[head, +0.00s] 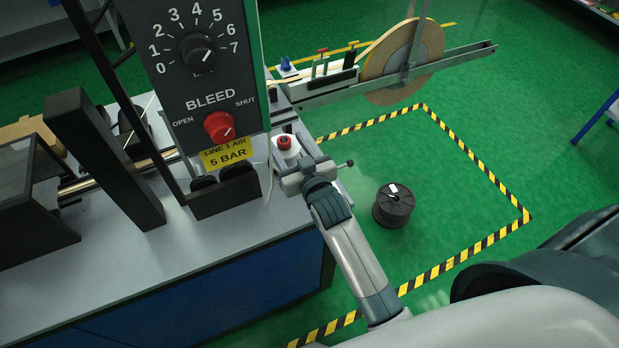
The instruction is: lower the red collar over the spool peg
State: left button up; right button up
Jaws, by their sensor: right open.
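A small red ring-like piece (284,141), which looks like the red collar, sits on top of a white part (287,155) at the bench's right edge. My right gripper (290,168) is open just on the near side of it. Whether the fingers touch the white part cannot be told. A large tan tape reel (430,50) stands upright on a metal arm (465,57) at the back right. A grey bar crosses its hub, and I cannot make out a bare spool peg. My left gripper is not in view.
The control panel (190,75) with a dial and red bleed knob (219,127) rises left of my gripper. A black spool (393,205) stands on the green floor inside striped tape (485,170).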

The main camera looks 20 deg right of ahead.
jog(key=s+r+b, duration=0.2)
jog(key=s+b, duration=0.1)
jog(key=s, duration=1.1)
jog(key=shift+d, duration=0.15)
dwell(0.4)
